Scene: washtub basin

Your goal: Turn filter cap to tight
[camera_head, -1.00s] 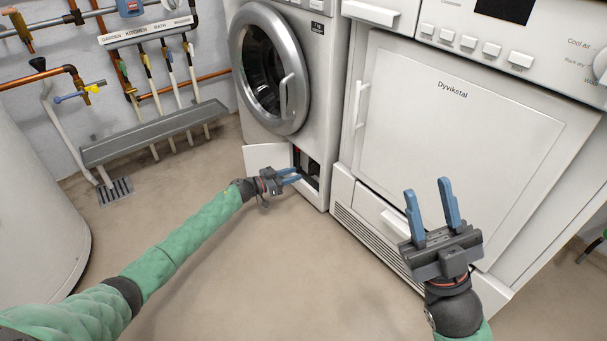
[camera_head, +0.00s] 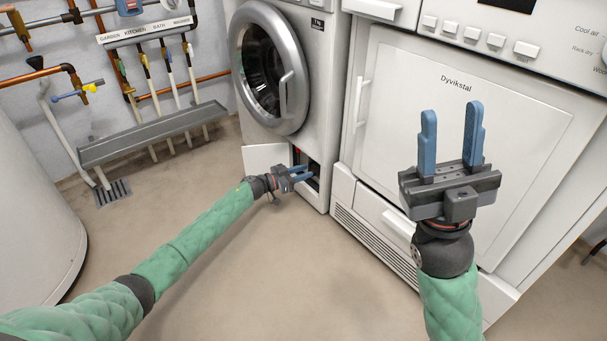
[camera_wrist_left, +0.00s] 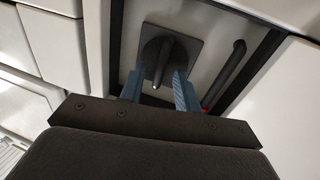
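The filter cap (camera_wrist_left: 160,50) is a dark round cap with a raised grip, set on a dark square plate inside the open service hatch (camera_head: 312,178) at the washing machine's lower front. My left gripper (camera_wrist_left: 160,90) is open in front of the cap in the left wrist view. Its blue fingers lie left and right of the cap's lower part; I cannot tell whether they touch it. In the head view the left gripper (camera_head: 302,174) reaches into the hatch and hides the cap. My right gripper (camera_head: 450,138) is open and empty, raised before the dryer.
The hatch door (camera_head: 264,158) stands open to the left. The washing machine's round door (camera_head: 270,70) is above. The dryer (camera_head: 470,100) stands to the right. A dark hose (camera_wrist_left: 228,76) lies beside the cap. The floor in front is clear.

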